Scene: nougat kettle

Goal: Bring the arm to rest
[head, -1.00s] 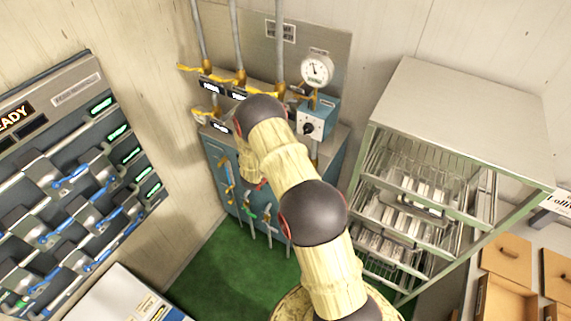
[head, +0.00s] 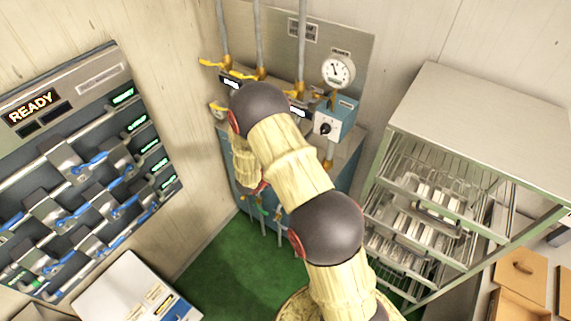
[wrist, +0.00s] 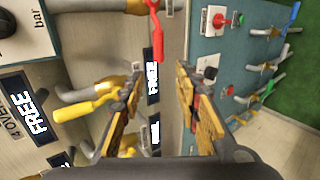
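My arm, with pale segments and dark round joints, reaches up across the middle of the head view. It bends down at its far end, where my gripper is hidden behind it. In the wrist view my gripper (wrist: 160,76) shows two orange-and-dark fingers spread apart, with nothing between them. The fingers point toward a panel with yellow-handled valves (wrist: 90,103) on the left and a blue-grey cabinet face (wrist: 207,52) on the right. A yellow handle lies close to the left finger; I cannot tell whether they touch.
A wall panel (head: 98,78) reading READY, with blue levers, stands left. A pressure gauge (head: 338,70) and a blue knob box (head: 335,118) are behind the arm. A metal rack (head: 480,120) stands right. Green floor (head: 235,270) is open below. A white box (head: 135,290) is at lower left.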

